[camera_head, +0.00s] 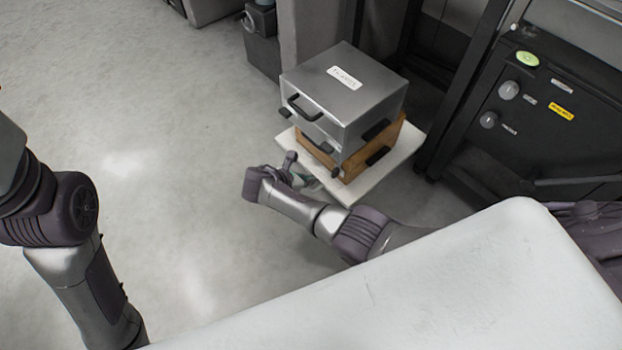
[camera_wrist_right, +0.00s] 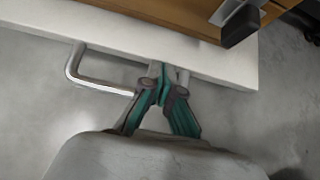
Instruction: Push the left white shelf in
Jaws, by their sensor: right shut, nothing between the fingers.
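A white shelf (camera_head: 408,155) sticks out low down, beneath a stacked wooden box and metal box. In the right wrist view its front edge (camera_wrist_right: 225,65) runs across the top, with a bent metal bar handle (camera_wrist_right: 100,86) on it. My right gripper (camera_head: 297,172) is at the shelf's front edge. In the right wrist view its green-padded fingers (camera_wrist_right: 165,82) are shut and empty, overlapping the right part of the handle. I cannot tell whether they press on it. My left arm comes in at the left; its gripper is out of view.
The metal box (camera_head: 345,92) with black handles sits on the wooden box (camera_head: 322,155) on the shelf. A black cabinet (camera_head: 540,120) with knobs stands at the right. Grey floor (camera_head: 180,150) is open at the left. A large pale surface covers the lower right.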

